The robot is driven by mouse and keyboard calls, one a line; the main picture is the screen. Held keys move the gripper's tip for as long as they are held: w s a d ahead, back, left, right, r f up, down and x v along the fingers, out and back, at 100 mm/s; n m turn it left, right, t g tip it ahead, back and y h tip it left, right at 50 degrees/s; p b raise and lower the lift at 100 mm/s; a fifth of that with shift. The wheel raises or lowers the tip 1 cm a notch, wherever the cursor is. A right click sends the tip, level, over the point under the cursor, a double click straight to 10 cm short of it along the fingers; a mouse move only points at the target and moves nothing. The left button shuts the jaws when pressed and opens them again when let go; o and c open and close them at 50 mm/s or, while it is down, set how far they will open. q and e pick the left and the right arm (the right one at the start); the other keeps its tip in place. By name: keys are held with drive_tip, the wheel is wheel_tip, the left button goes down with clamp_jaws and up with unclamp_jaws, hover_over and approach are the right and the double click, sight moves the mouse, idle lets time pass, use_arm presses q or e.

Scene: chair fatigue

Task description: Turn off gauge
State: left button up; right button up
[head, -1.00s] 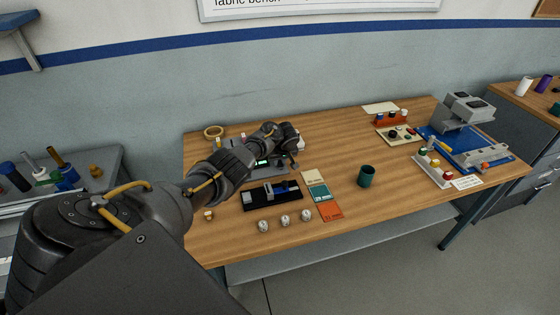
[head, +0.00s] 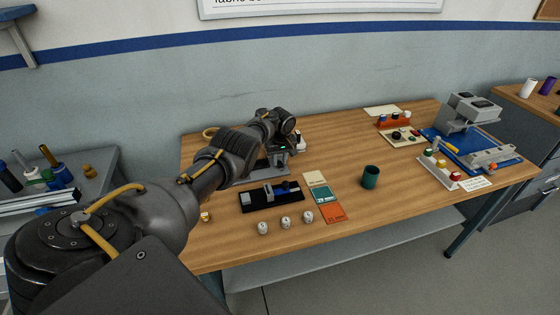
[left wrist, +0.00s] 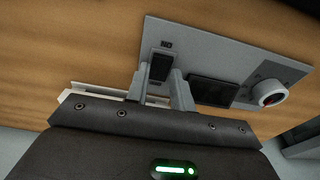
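The gauge is a grey plate (head: 262,170) on the left part of the wooden bench, partly hidden by my left arm in the head view. In the left wrist view its plate (left wrist: 222,59) carries a black switch (left wrist: 160,66), a dark display (left wrist: 213,91) with no lit digits visible, and a white knob with a red mark (left wrist: 270,92). My left gripper (left wrist: 160,82) is at the switch, its two grey fingers apart on either side of it. I cannot tell whether they touch it. My right gripper is out of view.
Coloured cards (head: 323,194) and a green cup (head: 371,176) are to the right. A blue-based machine (head: 470,140) stands far right.

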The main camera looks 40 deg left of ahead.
sight(281, 166)
use_arm(q)
drive_tip(key=o, duration=0.4)
drive_tip(key=shift+c, duration=0.2)
drive_tip(key=shift+r+p, duration=0.4)
wheel_tip(281, 166, up, 10)
drive_tip(key=d+p, duration=0.1)
drive_tip(key=p, duration=0.3)
drive_tip(key=shift+s, duration=0.4)
